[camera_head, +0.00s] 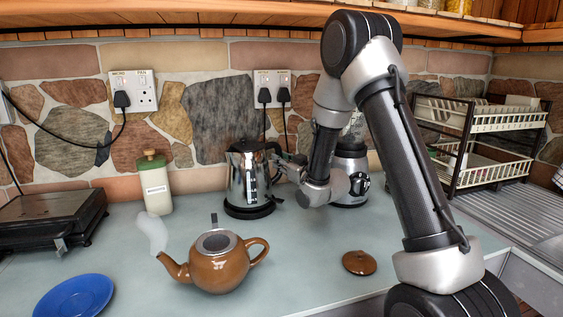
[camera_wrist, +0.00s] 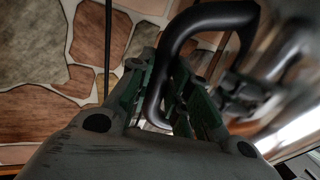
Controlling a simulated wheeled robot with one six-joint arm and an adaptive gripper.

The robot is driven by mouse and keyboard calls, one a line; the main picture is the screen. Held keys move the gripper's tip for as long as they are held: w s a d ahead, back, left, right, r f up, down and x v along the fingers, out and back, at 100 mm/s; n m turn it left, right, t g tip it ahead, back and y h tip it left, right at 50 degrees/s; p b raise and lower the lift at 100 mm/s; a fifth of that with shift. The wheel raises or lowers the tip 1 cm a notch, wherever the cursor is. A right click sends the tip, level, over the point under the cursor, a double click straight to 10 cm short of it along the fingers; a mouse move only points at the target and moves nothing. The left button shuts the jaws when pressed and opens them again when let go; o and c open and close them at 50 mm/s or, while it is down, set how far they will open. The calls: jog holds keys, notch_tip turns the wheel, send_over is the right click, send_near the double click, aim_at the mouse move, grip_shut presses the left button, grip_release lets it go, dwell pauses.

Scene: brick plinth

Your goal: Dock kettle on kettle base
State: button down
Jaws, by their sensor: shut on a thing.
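The chrome kettle (camera_head: 246,178) with a black lid and black handle stands upright at the back of the counter. The black kettle base (camera_head: 249,210) is under it; the kettle appears to sit on or just over it, and I cannot tell whether it is fully seated. My gripper (camera_head: 284,166) reaches the kettle's right side at the handle. In the wrist view, my gripper (camera_wrist: 172,100) has its fingers closed around the black handle (camera_wrist: 208,18). The kettle's body is blurred at the right of that view.
A brown teapot (camera_head: 215,264) with steam at its spout stands in front, its lid (camera_head: 359,262) lying to the right. A blender (camera_head: 350,172) stands close right of the kettle. A green-topped canister (camera_head: 155,184), blue plate (camera_head: 75,297) and dish rack (camera_head: 478,140) stand further off.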

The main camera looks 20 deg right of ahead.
jog(key=shift+f, duration=0.35)
jog(key=c, duration=1.6)
grip_release()
jog(key=shift+f, duration=0.1)
jog(key=shift+f, duration=0.1)
